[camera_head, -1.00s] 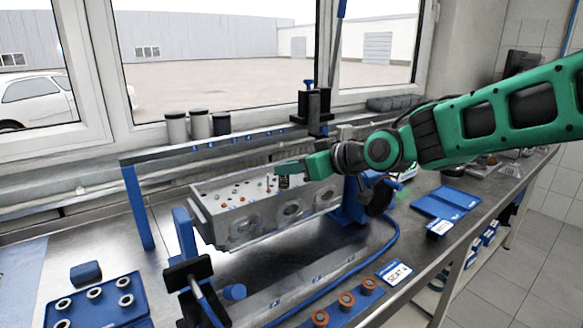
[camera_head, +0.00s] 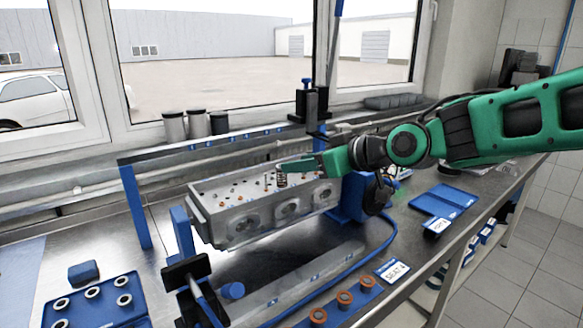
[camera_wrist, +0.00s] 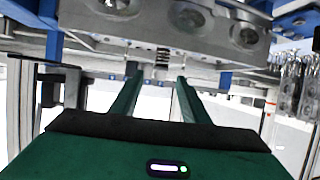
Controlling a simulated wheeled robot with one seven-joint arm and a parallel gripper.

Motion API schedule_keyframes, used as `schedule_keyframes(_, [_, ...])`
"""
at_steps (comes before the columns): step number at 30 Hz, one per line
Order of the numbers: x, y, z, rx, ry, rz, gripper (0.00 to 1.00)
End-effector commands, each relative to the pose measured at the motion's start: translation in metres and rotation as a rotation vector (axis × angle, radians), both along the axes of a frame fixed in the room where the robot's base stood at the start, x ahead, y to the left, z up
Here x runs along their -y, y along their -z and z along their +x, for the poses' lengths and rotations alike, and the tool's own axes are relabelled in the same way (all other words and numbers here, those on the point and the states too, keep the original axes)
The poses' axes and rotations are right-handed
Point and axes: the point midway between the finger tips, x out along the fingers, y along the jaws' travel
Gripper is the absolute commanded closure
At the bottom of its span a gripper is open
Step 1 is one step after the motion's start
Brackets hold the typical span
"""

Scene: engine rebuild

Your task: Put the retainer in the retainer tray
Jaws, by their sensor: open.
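My gripper (camera_head: 280,165) is open over the top face of the grey cylinder head (camera_head: 240,224). Its two green fingers (camera_wrist: 158,77) are apart in the wrist view, with nothing seen clamped between them. A dark coil spring (camera_head: 282,181) stands on the head just below the fingertips. The spring also shows in the wrist view (camera_wrist: 162,57), just beyond the gap between the fingers. A retainer at the spring's end is too small to make out for sure. A blue tray (camera_head: 436,201) with a label lies right of the head; I cannot tell whether it is the retainer tray.
A blue tray with several metal rings (camera_head: 108,316) is at the front left. A blue rail with orange rings (camera_head: 326,317) lies at the front. A blue hose crosses the bench.

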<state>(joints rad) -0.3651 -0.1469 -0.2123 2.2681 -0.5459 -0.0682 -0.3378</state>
Motion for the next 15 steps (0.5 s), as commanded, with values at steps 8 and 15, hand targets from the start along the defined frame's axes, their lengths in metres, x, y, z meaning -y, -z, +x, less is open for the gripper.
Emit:
schedule_keyframes(8, [0.029,-0.019,-0.030,0.002,0.001,0.000,0.58])
schedule_keyframes(15, [0.039,-0.024,-0.040,0.001,0.000,-0.001,0.58])
